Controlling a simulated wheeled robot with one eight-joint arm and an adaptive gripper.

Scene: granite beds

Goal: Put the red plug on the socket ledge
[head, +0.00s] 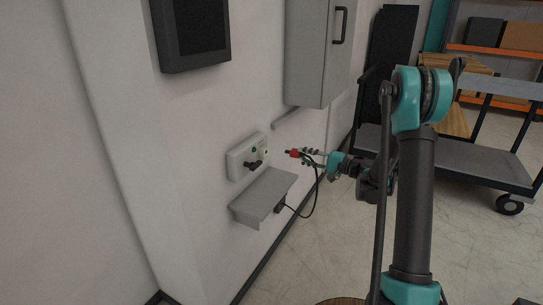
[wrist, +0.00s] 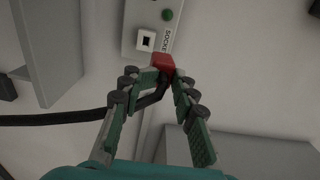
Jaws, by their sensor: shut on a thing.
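The red plug (head: 293,153) is held at the tips of my gripper (head: 309,156), in the air above and to the right of the ledge in the head view. In the wrist view the red plug (wrist: 163,62) sits between the fingertips of my gripper (wrist: 165,75), just below the white socket panel (wrist: 125,40). The grey socket ledge (head: 265,193) juts from the wall below the panel, with nothing on its top. A black cable hangs from the plug in a loop toward the ledge's underside.
A grey wall cabinet (head: 317,55) hangs above, and a dark screen (head: 193,30) is at upper left. A grey cart (head: 450,155) stands at right. Floor between is clear.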

